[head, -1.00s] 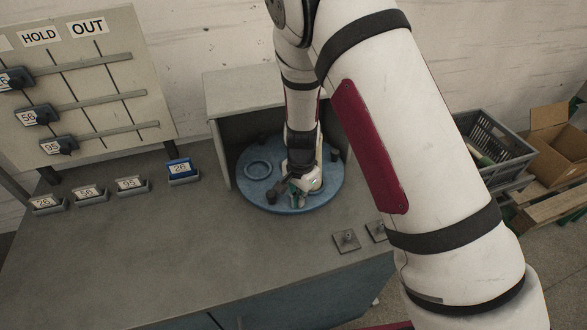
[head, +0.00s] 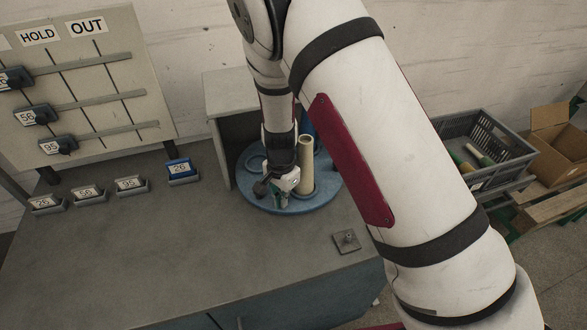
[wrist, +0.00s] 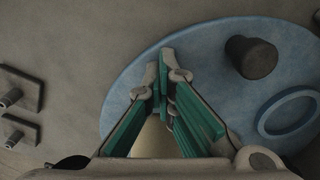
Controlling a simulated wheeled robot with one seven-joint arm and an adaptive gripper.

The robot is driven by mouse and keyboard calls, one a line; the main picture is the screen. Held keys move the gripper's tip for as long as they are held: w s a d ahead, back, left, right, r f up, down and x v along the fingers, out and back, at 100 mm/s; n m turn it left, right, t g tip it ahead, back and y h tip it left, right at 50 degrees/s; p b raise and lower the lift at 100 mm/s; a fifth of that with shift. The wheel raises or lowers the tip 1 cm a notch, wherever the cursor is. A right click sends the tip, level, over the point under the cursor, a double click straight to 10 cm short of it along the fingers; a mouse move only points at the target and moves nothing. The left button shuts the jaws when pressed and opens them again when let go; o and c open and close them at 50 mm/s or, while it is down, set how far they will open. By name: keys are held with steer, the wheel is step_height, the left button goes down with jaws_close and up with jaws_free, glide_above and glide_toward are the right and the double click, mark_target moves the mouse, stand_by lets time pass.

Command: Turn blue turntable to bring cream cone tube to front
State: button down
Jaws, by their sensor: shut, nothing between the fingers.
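The blue turntable (head: 300,207) stands on the bench, partly inside a grey open-fronted housing. The cream cone tube (head: 306,168) stands upright on its right-hand part, just right of and behind my gripper (head: 282,200). My gripper is low over the front part of the turntable, with its fingers shut and empty. A dark knob (head: 261,188) stands on the turntable just left of the fingers; it also shows in the wrist view (wrist: 251,57), apart from the fingertips (wrist: 165,75). A blue ring (wrist: 290,115) lies on the turntable. A cream surface shows between the finger bases. My arm hides the turntable's back.
A small metal plate with a peg (head: 346,240) lies on the bench to the front right. Numbered blocks (head: 130,184) stand to the left. The bench front is clear.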

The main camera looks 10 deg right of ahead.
steer(key=shift+s+a+f, duration=0.2)
steer(key=shift+a+f, duration=0.1)
steer(key=shift+a, duration=0.15)
steer(key=shift+s+a+f, duration=0.15)
steer(key=shift+a+f, duration=0.1)
steer(key=shift+a, duration=0.15)
steer(key=s+a+r+p, duration=0.1)
steer(key=s+r+p, duration=0.2)
steer(key=r, duration=0.3)
steer(key=shift+r+p, duration=0.2)
steer(key=shift+p, duration=0.3)
steer(key=shift+a, duration=0.1)
